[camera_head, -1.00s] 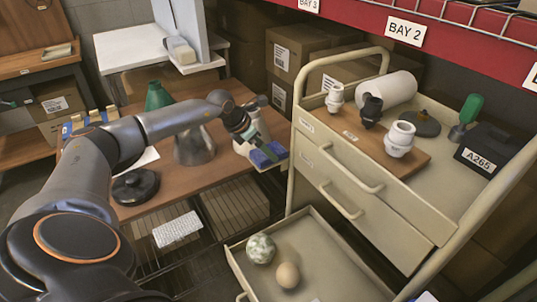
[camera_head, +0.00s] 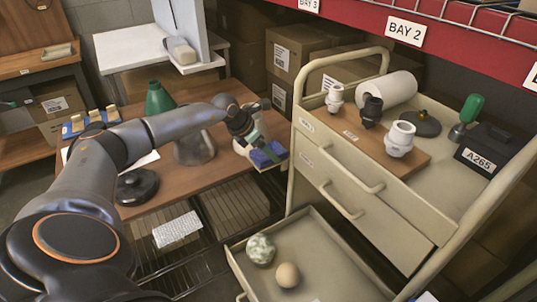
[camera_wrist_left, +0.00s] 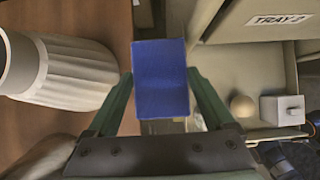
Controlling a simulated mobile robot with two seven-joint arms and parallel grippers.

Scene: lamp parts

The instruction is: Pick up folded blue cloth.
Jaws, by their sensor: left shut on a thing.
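The folded blue cloth (camera_head: 268,154) is at the right end of the brown table, by the cart's left side. In the left wrist view the cloth (camera_wrist_left: 160,78) is a blue rectangle between the two green fingers. My left gripper (camera_head: 256,147) points down and is shut on the cloth. The left wrist view shows its fingers (camera_wrist_left: 161,90) at the cloth's two sides. I cannot tell whether the cloth touches the table. My right gripper is not in view.
A ribbed pale shade (camera_wrist_left: 75,72) stands close beside the cloth. The beige cart (camera_head: 375,195) is just right, its lower drawer (camera_head: 335,262) pulled out with two round objects. A grey cone shade (camera_head: 193,148), green cone (camera_head: 158,97) and black disc (camera_head: 137,186) are on the table.

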